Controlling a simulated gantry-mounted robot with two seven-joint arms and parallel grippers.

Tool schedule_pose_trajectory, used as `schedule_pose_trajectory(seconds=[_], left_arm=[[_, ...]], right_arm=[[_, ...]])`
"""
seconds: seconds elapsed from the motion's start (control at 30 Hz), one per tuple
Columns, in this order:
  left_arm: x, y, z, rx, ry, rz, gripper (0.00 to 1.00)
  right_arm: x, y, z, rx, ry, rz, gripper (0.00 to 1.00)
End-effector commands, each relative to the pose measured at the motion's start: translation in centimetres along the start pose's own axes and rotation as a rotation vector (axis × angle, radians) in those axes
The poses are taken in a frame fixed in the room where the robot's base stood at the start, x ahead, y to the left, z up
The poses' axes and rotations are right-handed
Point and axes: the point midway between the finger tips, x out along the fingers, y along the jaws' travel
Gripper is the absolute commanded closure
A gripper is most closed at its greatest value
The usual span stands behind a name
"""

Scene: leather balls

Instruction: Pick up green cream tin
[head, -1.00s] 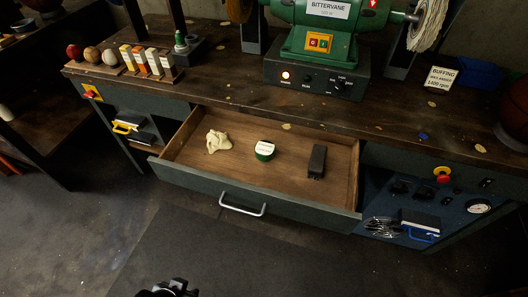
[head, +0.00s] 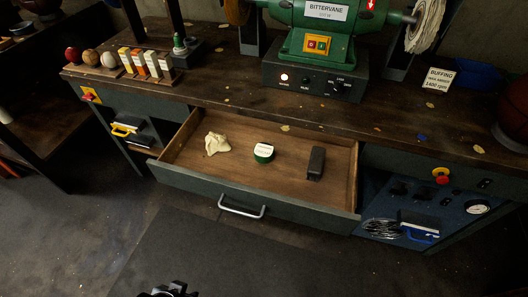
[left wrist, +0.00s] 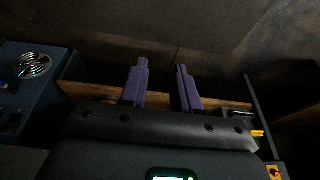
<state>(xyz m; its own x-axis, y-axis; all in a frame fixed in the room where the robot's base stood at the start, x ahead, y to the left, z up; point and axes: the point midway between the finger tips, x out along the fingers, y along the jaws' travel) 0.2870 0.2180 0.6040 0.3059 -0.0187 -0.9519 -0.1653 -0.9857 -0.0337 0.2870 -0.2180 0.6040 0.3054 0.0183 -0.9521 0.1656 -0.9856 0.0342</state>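The green cream tin (head: 263,153) is a small round green tin with a white label. It sits in the open wooden drawer (head: 194,174), between a crumpled cream cloth (head: 217,144) and a dark block (head: 316,163). A small dark part of my left gripper (head: 168,291) shows at the bottom edge of the head view, in front of the drawer and well apart from the tin. In the left wrist view its two purple fingers (left wrist: 162,65) are spread with nothing between them. The tin cannot be made out there. My right gripper is not in view.
The drawer's front has a metal handle (head: 242,207). A green buffing machine (head: 318,28) stands on the bench behind it. A rack of coloured bars (head: 147,65) is at the bench's left. The floor in front is clear.

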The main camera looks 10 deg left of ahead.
Motion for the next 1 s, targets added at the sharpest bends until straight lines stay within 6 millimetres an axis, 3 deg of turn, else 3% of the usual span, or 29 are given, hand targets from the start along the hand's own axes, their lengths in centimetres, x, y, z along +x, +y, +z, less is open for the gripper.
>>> schedule_pose_trajectory(seconds=[0.1, 0.53, 0.83, 0.93, 1.0], left_arm=[[0.0, 0.0, 0.0, 0.000, 0.000, 0.000, 0.66], [0.0, 0.0, 0.0, 0.000, 0.000, 0.000, 0.00], [-0.1, -0.3, -0.7, -0.001, 0.018, -0.005, 0.00], [-0.6, -1.3, -3.0, -0.006, 0.077, -0.021, 0.00], [-1.4, -2.5, -5.8, -0.011, 0.150, -0.043, 0.00]], right_arm=[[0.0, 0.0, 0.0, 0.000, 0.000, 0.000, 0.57], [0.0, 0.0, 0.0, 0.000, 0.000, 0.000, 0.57], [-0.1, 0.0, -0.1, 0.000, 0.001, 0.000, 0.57], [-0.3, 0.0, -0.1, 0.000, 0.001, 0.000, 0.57], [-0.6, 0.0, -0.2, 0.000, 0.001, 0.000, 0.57]])
